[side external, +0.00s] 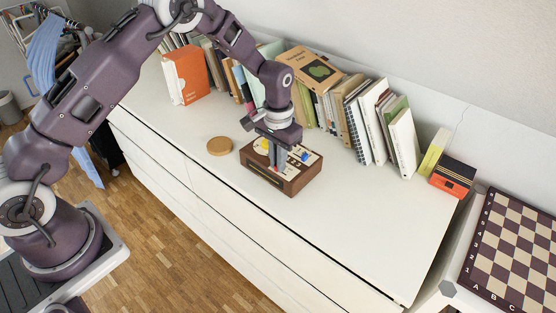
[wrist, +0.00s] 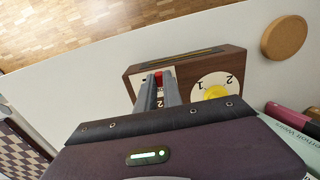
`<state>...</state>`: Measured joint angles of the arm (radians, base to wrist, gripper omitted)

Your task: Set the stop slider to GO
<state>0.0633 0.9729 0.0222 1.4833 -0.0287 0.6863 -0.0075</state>
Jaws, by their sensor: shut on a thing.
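A wooden box (side external: 294,184) with a cream top panel stands on the white dresser; it also shows in the wrist view (wrist: 205,60). A yellow knob (wrist: 215,92) sits on a white dial marked 1 and 2. A red slider handle (wrist: 158,76) shows between the fingers in the wrist view. My gripper (side external: 276,166) points down at the panel, shut on this handle. The fingers hide most of the slider's track, and I cannot read STOP or GO. A blue part (side external: 304,156) shows on the panel right of the fingers.
A round cork disc (side external: 220,146) lies left of the box. A row of books (side external: 345,110) stands along the wall behind. An orange and black box (side external: 453,177) and a chessboard (side external: 510,240) are at the right. The dresser top (side external: 355,230) right of the box is clear.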

